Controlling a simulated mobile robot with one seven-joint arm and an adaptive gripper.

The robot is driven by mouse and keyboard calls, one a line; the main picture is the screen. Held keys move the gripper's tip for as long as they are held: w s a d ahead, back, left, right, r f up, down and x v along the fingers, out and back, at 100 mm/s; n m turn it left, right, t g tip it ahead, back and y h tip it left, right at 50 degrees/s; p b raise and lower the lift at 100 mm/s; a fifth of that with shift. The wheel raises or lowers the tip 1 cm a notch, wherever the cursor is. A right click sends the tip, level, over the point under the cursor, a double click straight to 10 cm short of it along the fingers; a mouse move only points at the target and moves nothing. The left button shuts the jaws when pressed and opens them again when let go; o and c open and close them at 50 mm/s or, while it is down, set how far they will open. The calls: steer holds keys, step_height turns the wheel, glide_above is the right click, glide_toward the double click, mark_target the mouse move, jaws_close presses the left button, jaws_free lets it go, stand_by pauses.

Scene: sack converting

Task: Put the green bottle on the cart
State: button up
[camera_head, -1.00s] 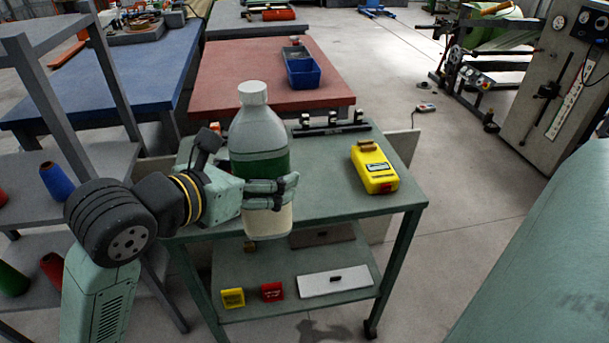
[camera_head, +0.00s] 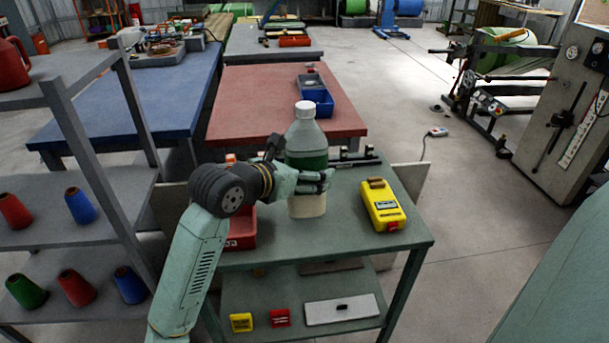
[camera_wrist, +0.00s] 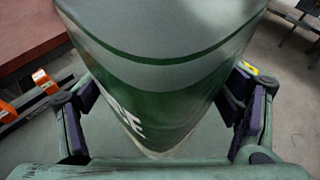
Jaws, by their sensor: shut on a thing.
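The green bottle (camera_head: 306,148) has a white cap, a clear grey upper part, a green band and a pale lower part. It is upright over the green-grey cart (camera_head: 280,238), near the cart's back middle. My gripper (camera_head: 318,182) is shut on the bottle around its lower half. In the wrist view the bottle (camera_wrist: 160,90) fills the middle, with a dark finger on each side. The bottle's base appears over the cart top, but I cannot tell whether it touches.
A yellow device (camera_head: 383,206) lies on the cart right of the bottle. A red bin (camera_head: 242,228) sits on the cart to the left, partly behind my arm. A black rail (camera_head: 357,160) is at the back edge. The cart's front top is clear.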

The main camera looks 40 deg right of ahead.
steer(key=shift+w+f+p, duration=0.1)
steer(key=shift+f+p, duration=0.55)
steer(key=shift+f, duration=1.2)
steer(key=o, duration=1.8)
steer(key=shift+o, duration=0.2)
